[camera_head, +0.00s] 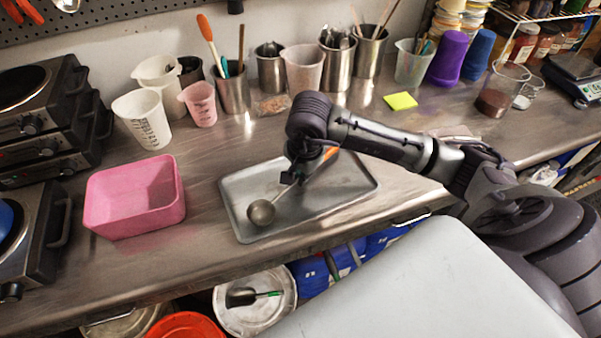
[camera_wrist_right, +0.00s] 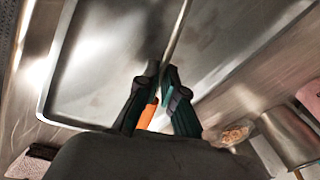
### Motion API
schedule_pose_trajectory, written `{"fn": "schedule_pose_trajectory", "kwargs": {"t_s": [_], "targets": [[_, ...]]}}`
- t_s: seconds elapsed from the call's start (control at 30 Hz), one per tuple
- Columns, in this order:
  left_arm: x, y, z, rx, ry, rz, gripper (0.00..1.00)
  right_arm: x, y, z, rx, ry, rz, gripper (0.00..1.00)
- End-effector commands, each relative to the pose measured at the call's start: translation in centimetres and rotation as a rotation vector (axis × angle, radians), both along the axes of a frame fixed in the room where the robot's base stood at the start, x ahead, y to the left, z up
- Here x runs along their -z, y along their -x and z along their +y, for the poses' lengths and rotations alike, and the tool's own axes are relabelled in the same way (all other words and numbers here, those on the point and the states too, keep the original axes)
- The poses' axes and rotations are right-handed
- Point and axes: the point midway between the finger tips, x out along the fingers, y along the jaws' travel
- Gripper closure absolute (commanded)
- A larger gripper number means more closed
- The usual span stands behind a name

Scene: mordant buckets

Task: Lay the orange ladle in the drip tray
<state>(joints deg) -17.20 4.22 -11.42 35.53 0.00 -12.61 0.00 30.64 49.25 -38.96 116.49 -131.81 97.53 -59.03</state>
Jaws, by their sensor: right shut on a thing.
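The orange ladle (camera_head: 261,212) has a round steel bowl, a thin metal shaft and an orange grip. My right gripper (camera_head: 292,177) is shut on its handle over the grey metal drip tray (camera_head: 238,190). The bowl shows over the tray's near left part; I cannot tell whether it touches the tray floor. In the right wrist view the fingers (camera_wrist_right: 161,73) close around the handle, with the orange grip (camera_wrist_right: 148,113) between them and the shaft running up over the tray (camera_wrist_right: 95,55). My arm hides part of the tray's back. My left gripper is not in view.
A pink bin (camera_head: 135,197) stands left of the tray. White and pink measuring cups (camera_head: 143,119) and several steel utensil pots (camera_head: 232,92) line the back. Hot plates (camera_head: 40,120) stand at far left. A yellow note (camera_head: 400,101) lies behind my arm. The counter's front edge is close to the tray.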

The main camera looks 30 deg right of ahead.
Motion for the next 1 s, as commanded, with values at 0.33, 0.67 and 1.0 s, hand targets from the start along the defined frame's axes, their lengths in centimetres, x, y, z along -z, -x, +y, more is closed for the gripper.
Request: {"fn": "schedule_pose_trajectory", "kwargs": {"t_s": [0.33, 0.67, 1.0], "targets": [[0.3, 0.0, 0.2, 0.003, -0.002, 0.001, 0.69, 0.2, 0.0, 0.0, 0.0, 0.0, 0.0, 0.68], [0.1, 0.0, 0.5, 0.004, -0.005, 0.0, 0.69, -0.7, 0.0, 0.0, 0.0, 0.0, -0.003, 0.68], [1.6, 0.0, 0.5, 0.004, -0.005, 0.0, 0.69, -7.6, 1.4, 0.3, -0.001, 0.001, -0.007, 0.68]]}}
